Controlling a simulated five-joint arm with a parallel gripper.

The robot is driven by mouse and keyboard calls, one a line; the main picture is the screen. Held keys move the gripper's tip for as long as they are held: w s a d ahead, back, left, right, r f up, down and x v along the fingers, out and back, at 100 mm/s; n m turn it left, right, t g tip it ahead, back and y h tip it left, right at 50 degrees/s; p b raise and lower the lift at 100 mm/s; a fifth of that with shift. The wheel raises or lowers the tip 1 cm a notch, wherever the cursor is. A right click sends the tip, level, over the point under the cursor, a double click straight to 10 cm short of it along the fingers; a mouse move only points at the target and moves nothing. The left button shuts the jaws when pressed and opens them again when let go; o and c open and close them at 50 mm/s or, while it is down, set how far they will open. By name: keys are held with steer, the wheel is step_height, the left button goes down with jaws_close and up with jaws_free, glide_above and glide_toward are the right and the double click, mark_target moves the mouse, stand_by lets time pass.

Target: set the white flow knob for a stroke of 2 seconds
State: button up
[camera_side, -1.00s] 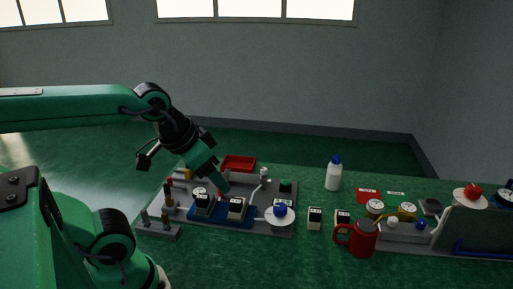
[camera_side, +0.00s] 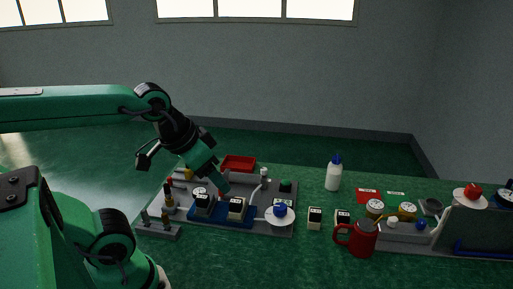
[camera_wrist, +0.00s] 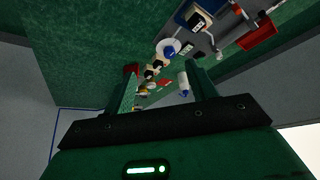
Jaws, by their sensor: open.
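A small white knob (camera_side: 263,173) stands at the back of the grey press plate (camera_side: 285,224), right of my gripper. Another white knob (camera_side: 392,223) sits beside a blue knob (camera_side: 421,225) on the right-hand panel. I cannot tell from labels which is the flow knob, and no scale is readable. My gripper (camera_side: 222,187) is tilted down above the middle of the plate, near the blue base (camera_side: 221,215), apart from both white knobs. In the wrist view my gripper (camera_wrist: 165,88) is open, with nothing between its fingers.
A white bottle (camera_side: 333,175) with a blue cap and a red mug (camera_side: 361,238) stand to the right. A blue knob on a white disc (camera_side: 280,216) is at the plate's front right. Gauges (camera_side: 375,207) stand near the right panel.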

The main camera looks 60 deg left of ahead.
jaws_close()
stand_by(1.7)
